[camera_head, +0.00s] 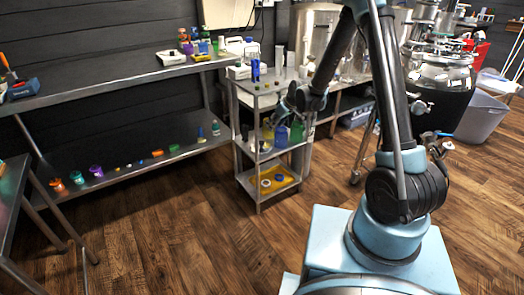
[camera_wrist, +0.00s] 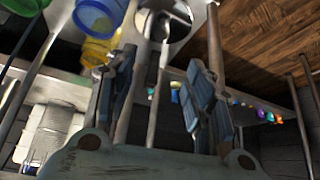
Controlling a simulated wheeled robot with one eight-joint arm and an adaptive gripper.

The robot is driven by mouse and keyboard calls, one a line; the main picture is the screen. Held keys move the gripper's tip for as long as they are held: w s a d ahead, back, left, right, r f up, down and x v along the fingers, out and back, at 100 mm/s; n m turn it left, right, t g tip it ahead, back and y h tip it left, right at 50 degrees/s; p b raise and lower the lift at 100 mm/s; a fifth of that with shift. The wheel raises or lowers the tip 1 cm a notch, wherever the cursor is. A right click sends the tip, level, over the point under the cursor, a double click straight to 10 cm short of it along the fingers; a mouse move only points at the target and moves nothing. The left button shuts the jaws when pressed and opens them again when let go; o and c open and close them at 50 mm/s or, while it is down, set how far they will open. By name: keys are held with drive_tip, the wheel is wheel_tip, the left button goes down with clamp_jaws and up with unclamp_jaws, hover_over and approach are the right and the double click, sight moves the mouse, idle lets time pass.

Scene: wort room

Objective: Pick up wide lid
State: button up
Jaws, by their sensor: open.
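I cannot tell for sure which thing is the wide lid. Small coloured items, some of them lid-like, stand in a row on the low shelf (camera_head: 130,172) of the long bench, among them an orange one (camera_head: 57,185) and a purple one (camera_head: 96,171). The row also shows small at the right of the wrist view, with a purple item (camera_wrist: 261,113). My gripper (camera_head: 290,100) is at the small shelf rack, well right of that row. In the wrist view my gripper (camera_wrist: 158,90) has its fingers spread, with nothing visible held between them.
The metal rack (camera_head: 238,140) holds blue and green containers and, at the bottom, a yellow tray (camera_head: 262,188). Its posts are close to my gripper. A steel tank (camera_head: 312,35) stands behind. A grey bin (camera_head: 482,118) is at the right. The wooden floor (camera_head: 190,235) in front is clear.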

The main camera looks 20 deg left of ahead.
approach(261, 142)
drive_tip(key=x, duration=0.3)
drive_tip(key=shift+w+a+f, duration=0.1)
drive_tip(key=shift+w+a, duration=0.15)
drive_tip(key=shift+w, duration=0.05)
drive_tip(key=shift+x, duration=2.65)
drive_tip(key=shift+d+f, duration=0.1)
drive_tip(key=shift+d, duration=0.05)
drive_tip(key=shift+s, duration=0.1)
clamp_jaws()
